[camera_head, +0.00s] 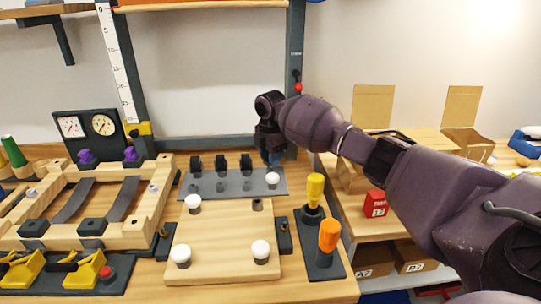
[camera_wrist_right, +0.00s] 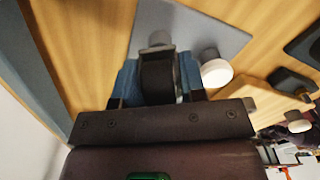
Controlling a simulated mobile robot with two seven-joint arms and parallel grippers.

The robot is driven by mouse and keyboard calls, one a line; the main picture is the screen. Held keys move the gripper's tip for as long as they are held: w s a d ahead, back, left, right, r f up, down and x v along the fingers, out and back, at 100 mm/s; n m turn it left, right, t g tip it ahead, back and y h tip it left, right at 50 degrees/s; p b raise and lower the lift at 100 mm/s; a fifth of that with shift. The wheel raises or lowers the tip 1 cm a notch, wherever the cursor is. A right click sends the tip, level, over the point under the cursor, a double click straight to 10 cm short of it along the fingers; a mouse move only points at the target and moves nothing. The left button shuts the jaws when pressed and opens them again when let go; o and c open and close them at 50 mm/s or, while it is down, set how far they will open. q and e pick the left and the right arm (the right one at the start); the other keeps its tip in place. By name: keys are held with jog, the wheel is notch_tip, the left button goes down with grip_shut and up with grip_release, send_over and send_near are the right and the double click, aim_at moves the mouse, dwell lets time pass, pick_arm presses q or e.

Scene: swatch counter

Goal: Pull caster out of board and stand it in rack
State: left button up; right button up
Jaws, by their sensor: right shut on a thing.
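The wooden board (camera_head: 223,230) lies mid-counter with several white-topped pieces, one of them at its front right (camera_head: 260,250). A dark, empty-looking socket (camera_head: 257,205) is at its back right. The grey rack (camera_head: 182,189) lies behind it, with a row of black upright pieces (camera_head: 220,163) along its back. A white-topped piece (camera_head: 272,180) stands at its right end. My right gripper (camera_head: 271,158) is at the rack's back right. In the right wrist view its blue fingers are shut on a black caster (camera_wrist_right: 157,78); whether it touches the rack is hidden. My left gripper is out of view.
A grey upright post (camera_head: 295,75) stands close beside my right gripper. A stand with a yellow-handled tool (camera_head: 315,189) and an orange-handled tool (camera_head: 329,235) is right of the board. A wooden frame (camera_head: 150,205) occupies the left.

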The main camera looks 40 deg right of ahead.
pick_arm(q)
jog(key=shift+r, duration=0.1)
pick_arm(e)
jog(key=shift+f, duration=0.5)
dwell(0.5)
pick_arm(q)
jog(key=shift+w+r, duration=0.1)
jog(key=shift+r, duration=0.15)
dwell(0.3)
pick_arm(e)
jog(key=o, duration=1.4)
jog(key=shift+o, duration=0.2)
jog(key=shift+r, duration=0.1)
jog(key=shift+r+p, duration=1.4)
jog(key=shift+r, duration=1.55)
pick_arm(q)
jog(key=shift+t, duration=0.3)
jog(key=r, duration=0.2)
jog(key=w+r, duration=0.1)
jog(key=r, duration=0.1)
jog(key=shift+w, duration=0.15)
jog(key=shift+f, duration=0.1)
pick_arm(e)
jog(key=shift+f, duration=0.1)
